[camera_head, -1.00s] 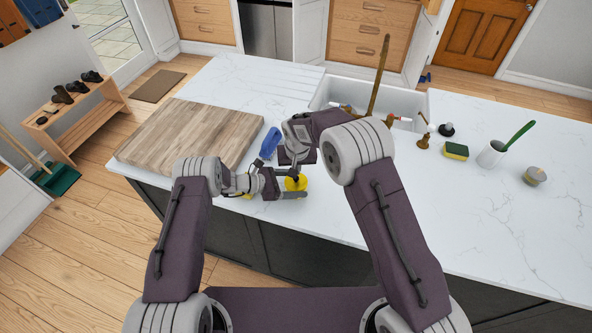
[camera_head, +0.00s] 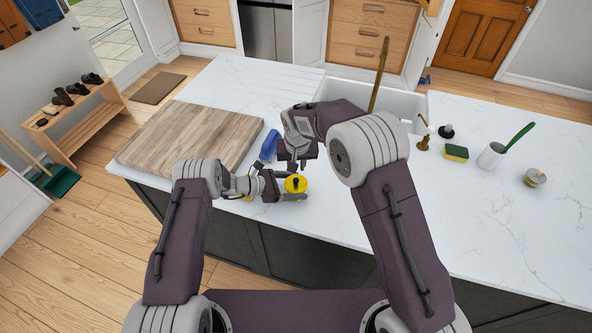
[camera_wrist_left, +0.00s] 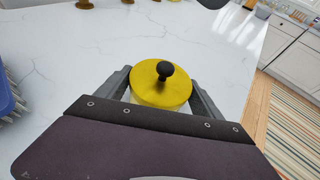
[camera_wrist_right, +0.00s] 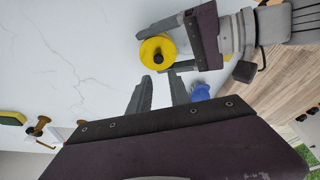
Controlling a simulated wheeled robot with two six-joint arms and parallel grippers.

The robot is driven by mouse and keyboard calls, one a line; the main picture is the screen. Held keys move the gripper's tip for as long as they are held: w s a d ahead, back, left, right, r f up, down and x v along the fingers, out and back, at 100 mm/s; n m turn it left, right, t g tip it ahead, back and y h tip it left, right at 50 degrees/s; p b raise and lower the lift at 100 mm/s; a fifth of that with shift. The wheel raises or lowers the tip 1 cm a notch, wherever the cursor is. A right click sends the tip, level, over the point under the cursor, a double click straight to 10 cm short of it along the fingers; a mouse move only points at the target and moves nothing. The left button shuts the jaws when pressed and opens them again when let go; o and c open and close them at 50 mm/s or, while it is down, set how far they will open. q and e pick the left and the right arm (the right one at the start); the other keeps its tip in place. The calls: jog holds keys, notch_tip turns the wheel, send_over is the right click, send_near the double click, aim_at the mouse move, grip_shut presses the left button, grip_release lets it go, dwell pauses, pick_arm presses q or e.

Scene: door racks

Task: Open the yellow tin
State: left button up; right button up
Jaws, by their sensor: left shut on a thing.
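The yellow tin (camera_head: 293,187) stands near the counter's front edge, its round yellow lid on top with a black knob (camera_wrist_left: 166,69). In the left wrist view the lid (camera_wrist_left: 150,92) sits level between the fingers, with a pale strip of the tin's body below it. My left gripper (camera_head: 299,185) is shut around the tin's sides. My right gripper (camera_head: 297,167) is open and empty, just behind and above the tin. In the right wrist view its two fingers (camera_wrist_right: 158,80) are apart, and the tin's lid (camera_wrist_right: 150,50) lies beyond their tips.
A blue brush-like item (camera_head: 269,145) lies behind the left gripper, beside a wooden board (camera_head: 190,135). A sink (camera_head: 350,92) is at the back. A sponge (camera_head: 456,152), a white cup (camera_head: 490,156) and a small round container (camera_head: 535,177) stand to the right. The counter right of the tin is clear.

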aim_at(286, 186)
pick_arm(q)
jog(key=shift+s+f, duration=0.1)
jog(key=o, duration=2.1)
jog(key=b+v, duration=0.1)
jog(key=v, duration=0.7)
jog(key=shift+a+b, duration=0.2)
jog(key=shift+b, duration=0.15)
jog(key=shift+a, duration=0.3)
jog(key=shift+s, duration=0.1)
jog(key=shift+c, duration=0.5)
pick_arm(e)
jog(key=v, duration=0.5)
jog(key=shift+s+r, duration=0.15)
jog(key=shift+s, duration=0.1)
